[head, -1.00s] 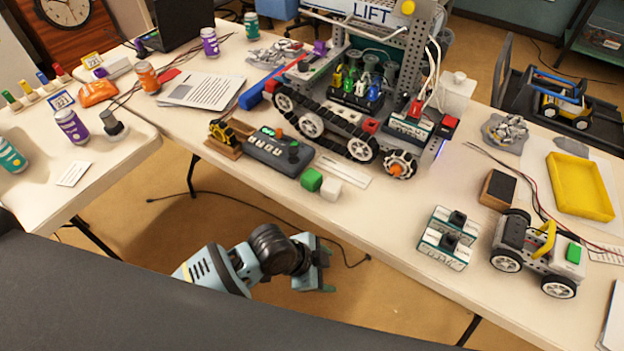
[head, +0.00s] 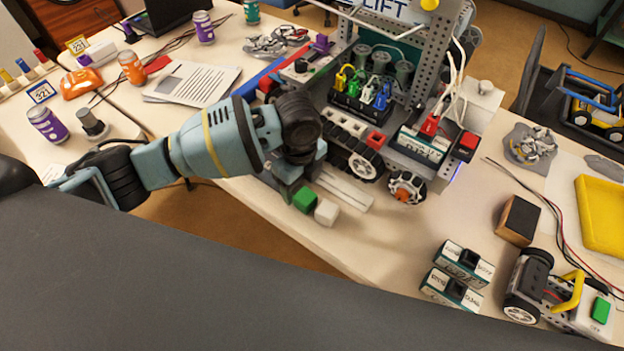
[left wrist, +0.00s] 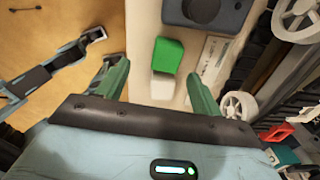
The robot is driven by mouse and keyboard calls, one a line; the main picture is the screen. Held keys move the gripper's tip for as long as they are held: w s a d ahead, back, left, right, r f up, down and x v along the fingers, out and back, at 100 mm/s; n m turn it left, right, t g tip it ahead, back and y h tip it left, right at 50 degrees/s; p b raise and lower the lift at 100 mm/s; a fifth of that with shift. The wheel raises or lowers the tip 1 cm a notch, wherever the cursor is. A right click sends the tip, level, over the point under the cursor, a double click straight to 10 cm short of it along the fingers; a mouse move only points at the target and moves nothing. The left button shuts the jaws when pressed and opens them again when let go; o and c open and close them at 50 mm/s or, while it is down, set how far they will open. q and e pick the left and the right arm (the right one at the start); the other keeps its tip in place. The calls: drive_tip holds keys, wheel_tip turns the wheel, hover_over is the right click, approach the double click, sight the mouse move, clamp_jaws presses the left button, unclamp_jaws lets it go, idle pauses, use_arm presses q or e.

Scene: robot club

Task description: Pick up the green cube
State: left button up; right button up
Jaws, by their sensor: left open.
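The green cube (head: 306,199) lies on the white table near its front edge, touching or very close to a white cube (head: 327,212). My left gripper (head: 287,187) is open and empty, reaching over the table beside the cubes; my arm partly hides its fingers in the head view. In the left wrist view, the green cube (left wrist: 168,55) appears ahead, between the lines of the two open green fingers (left wrist: 158,76). The white cube (left wrist: 162,86) is nearer, also between the fingers. My right gripper does not show.
A dark controller box (left wrist: 208,12) is close to the green cube. The wheeled lift robot (head: 350,150) stands behind the cubes, with a white strip (head: 343,190) between. Two labelled boxes (head: 458,275) and a small vehicle (head: 555,295) are at right. Bare table lies right of the cubes.

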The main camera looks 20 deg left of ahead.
sight(305, 195)
use_arm(q)
drive_tip(key=shift+w, duration=0.35)
drive_tip(key=shift+s+f, duration=0.2)
drive_tip(key=shift+s, duration=0.05)
drive_tip(key=shift+f, duration=1.1)
drive_tip(key=shift+w, duration=0.1)
drive_tip(key=shift+f, duration=0.25)
drive_tip(key=shift+w+d+f+b, duration=0.1)
drive_tip(key=shift+w+f+b, duration=0.1)
drive_tip(key=shift+f, duration=0.95)
drive_tip(key=shift+w+d+f+b, duration=0.1)
drive_tip(key=shift+f+b, duration=0.1)
drive_tip(key=shift+f, duration=0.95)
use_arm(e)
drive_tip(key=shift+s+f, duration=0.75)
use_arm(q)
drive_tip(key=shift+c, duration=0.3)
drive_tip(key=c, duration=1)
